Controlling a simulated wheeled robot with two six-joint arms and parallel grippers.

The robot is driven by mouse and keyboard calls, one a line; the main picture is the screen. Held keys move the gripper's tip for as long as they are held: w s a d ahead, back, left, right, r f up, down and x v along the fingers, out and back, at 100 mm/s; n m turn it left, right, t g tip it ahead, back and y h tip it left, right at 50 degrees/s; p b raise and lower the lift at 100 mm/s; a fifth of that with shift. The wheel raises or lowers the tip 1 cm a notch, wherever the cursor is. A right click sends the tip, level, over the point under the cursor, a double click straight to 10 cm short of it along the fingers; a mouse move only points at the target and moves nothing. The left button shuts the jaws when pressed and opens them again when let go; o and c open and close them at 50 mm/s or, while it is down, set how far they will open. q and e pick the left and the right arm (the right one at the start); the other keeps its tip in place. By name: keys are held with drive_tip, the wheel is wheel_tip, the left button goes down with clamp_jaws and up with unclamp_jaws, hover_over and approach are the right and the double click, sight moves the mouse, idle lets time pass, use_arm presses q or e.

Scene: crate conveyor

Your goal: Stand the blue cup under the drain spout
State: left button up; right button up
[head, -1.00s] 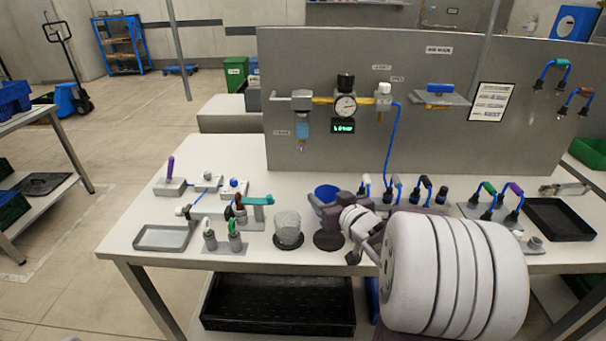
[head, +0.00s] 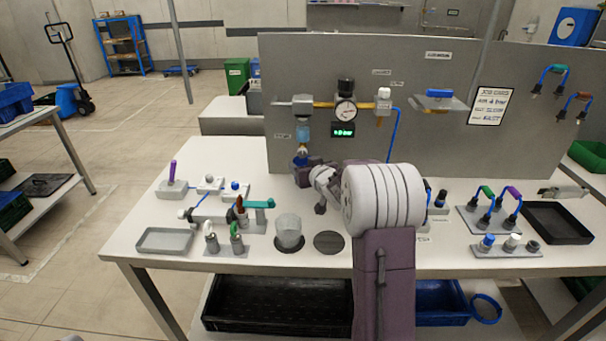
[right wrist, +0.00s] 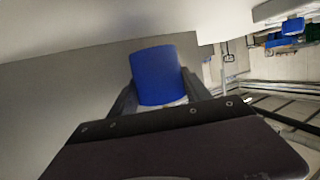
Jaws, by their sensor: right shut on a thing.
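The blue cup (head: 299,161) shows only in part in the head view, at the panel just below the filter unit with the clear blue bowl (head: 303,133). The drain spout (head: 302,149) hangs under that bowl, and the cup's rim is close beneath it. I cannot tell whether the cup's base touches the table. My right gripper (head: 306,174) is shut on the cup and hides its lower part. In the right wrist view the blue cup (right wrist: 157,75) sits between the two dark fingers. My left gripper is not in view.
A clear beaker (head: 289,229) stands on a dark disc left of an empty dark round pad (head: 328,243). A pressure gauge (head: 346,110) is on the panel. Small valve fixtures and a grey tray (head: 164,240) are on the left; a black tray (head: 558,223) is on the right.

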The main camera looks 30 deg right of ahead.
drive_tip(key=shift+w, duration=0.4)
wheel_tip(320, 180, down, 4)
drive_tip(key=shift+s+r+b, duration=0.1)
drive_tip(key=shift+r+b, duration=0.1)
drive_tip(key=shift+b, duration=0.75)
drive_tip(key=o, duration=1.5)
drive_tip(key=shift+f, duration=0.1)
